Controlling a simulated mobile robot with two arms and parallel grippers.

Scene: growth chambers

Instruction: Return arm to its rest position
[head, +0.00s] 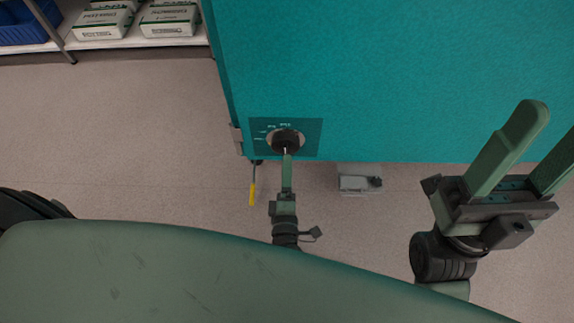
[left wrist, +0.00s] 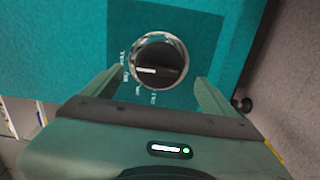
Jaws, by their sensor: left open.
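My left gripper (head: 288,160) is in front of the round black dial (head: 285,139) on the teal chamber (head: 400,70). In the left wrist view the gripper (left wrist: 160,83) is open, its two fingers apart on either side of the lower part of the dial (left wrist: 158,62). The dial has a silver ring and a white pointer line, with small white labels beside it. Whether the fingers touch the dial I cannot tell. My right gripper (head: 545,140) is raised at the right, open and empty, in front of the chamber and floor.
A yellow-handled tool (head: 252,193) hangs by the chamber's lower left corner. A small grey device (head: 359,183) is low beneath the chamber's edge. A shelf (head: 135,41) with white packages (head: 168,20) and a blue bin (head: 22,25) stands at upper left. The floor (head: 120,130) at left is clear.

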